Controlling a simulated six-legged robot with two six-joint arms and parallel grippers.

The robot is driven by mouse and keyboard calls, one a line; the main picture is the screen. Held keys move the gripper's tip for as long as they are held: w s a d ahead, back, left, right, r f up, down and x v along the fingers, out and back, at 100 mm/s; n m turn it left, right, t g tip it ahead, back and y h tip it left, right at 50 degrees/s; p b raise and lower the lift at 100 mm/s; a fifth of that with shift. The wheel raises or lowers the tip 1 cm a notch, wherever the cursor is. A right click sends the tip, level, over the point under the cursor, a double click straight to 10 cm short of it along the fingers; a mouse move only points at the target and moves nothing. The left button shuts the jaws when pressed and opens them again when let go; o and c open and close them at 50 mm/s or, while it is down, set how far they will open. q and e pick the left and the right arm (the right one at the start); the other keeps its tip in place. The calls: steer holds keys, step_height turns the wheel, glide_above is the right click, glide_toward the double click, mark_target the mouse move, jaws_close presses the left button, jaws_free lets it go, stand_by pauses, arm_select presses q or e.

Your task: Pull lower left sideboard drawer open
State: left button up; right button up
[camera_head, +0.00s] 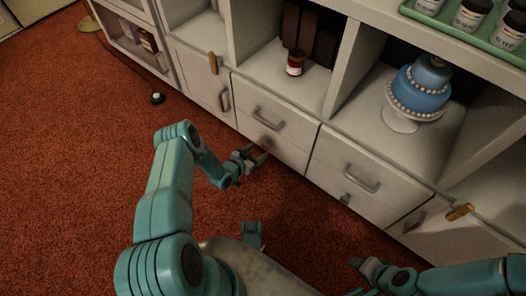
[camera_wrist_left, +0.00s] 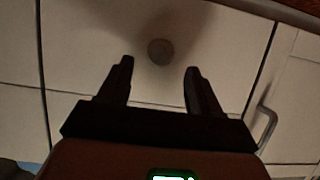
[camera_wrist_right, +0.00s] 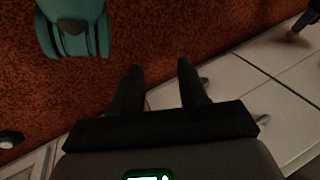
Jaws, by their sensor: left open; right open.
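The lower left drawer (camera_head: 288,153) of the white sideboard appears closed, below the upper left drawer (camera_head: 290,125) with its grey bar handle (camera_head: 268,119). My left gripper (camera_head: 257,154) is open and empty, close in front of the lower left drawer. In the left wrist view a round dark knob (camera_wrist_left: 160,51) on a pale drawer front lies just beyond and between my open left fingertips (camera_wrist_left: 158,68). I see no contact with it. My right gripper (camera_head: 358,263) is open and empty over the carpet, away from the sideboard. It also shows in the right wrist view (camera_wrist_right: 159,66).
Right of the left drawers are an upper right drawer with a bar handle (camera_head: 362,180) and a lower right drawer with a knob (camera_head: 345,199). A blue cake (camera_head: 420,86) on a white stand and a small jar (camera_head: 295,63) stand on shelves above.

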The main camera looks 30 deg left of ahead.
arm_select(q)
steer(key=b+x, duration=0.1)
steer(key=x, duration=0.3)
steer(key=shift+w+f+b, duration=0.15)
steer(key=shift+w+b, duration=0.2)
arm_select(e)
steer(key=shift+w+d+f+t, duration=0.2)
steer(key=shift+w+f+t, duration=0.1)
steer(key=shift+w+f, duration=0.8)
steer(key=shift+s+f, duration=0.1)
steer(key=shift+s, duration=0.05)
arm_select(q)
jaws_close()
steer(key=shift+s, duration=0.15)
